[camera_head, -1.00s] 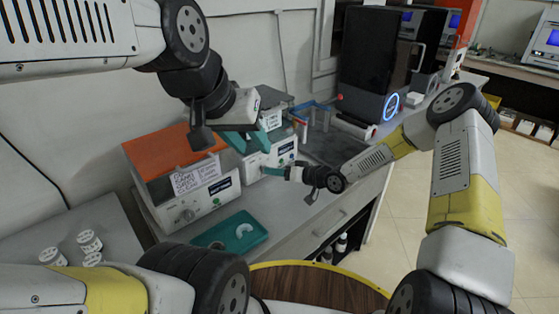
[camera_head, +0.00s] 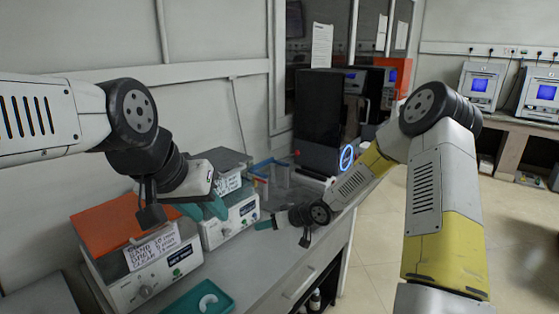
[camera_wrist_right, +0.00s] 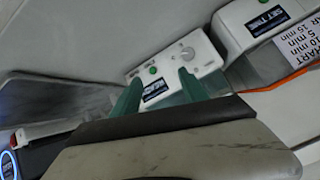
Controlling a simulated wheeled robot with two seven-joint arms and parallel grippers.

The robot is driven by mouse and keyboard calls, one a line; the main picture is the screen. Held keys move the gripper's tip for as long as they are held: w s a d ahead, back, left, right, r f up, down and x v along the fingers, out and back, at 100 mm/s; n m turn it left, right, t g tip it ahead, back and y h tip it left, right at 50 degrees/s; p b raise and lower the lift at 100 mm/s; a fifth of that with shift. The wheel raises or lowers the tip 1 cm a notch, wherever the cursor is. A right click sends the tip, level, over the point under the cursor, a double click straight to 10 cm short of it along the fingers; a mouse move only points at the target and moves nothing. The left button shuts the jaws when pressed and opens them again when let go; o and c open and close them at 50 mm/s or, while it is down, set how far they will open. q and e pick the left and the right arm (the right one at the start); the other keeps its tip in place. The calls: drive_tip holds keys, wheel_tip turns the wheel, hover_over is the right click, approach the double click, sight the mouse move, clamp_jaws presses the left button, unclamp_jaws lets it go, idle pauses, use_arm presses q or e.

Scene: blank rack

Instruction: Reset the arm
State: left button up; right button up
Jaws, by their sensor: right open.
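My left arm comes in from the left, and its gripper (camera_head: 204,208) with teal fingers hangs over the two white bench devices. Its fingers are seen at a poor angle, so their gap is unclear. My right arm reaches in from the right, and its gripper (camera_head: 268,223) is above the counter beside the right-hand device. In the right wrist view, the right gripper (camera_wrist_right: 160,92) has its two teal fingers spread, with nothing between them. A white device with a knob (camera_wrist_right: 182,55) shows beyond the fingertips.
An orange-topped device (camera_head: 140,275) with a paper note and a second white device (camera_head: 230,222) stand on the counter. A teal tray (camera_head: 180,302) holding a white curved piece lies in front. A blue-railed rack (camera_head: 262,172) and a black machine (camera_head: 318,120) stand behind. Open floor lies right.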

drive_tip(key=s+d+r+m+h, duration=0.1)
drive_tip(key=s+d+r+h, duration=0.3)
drive_tip(key=d+r, duration=0.45)
drive_tip(key=s+d+r+m+h, duration=0.2)
drive_tip(key=s+d+r+h, duration=0.15)
drive_tip(key=d+r, duration=0.5)
drive_tip(key=s+d+r+m, duration=0.1)
drive_tip(key=s+r, duration=0.3)
drive_tip(key=s, duration=0.7)
drive_tip(key=s+d+r+m, duration=0.1)
drive_tip(key=s+r, duration=0.4)
drive_tip(key=s, duration=0.7)
drive_tip(key=shift+d+m+y, duration=0.2)
drive_tip(key=shift+m+y, duration=0.25)
drive_tip(key=shift+m, duration=0.15)
drive_tip(key=shift+r, duration=0.1)
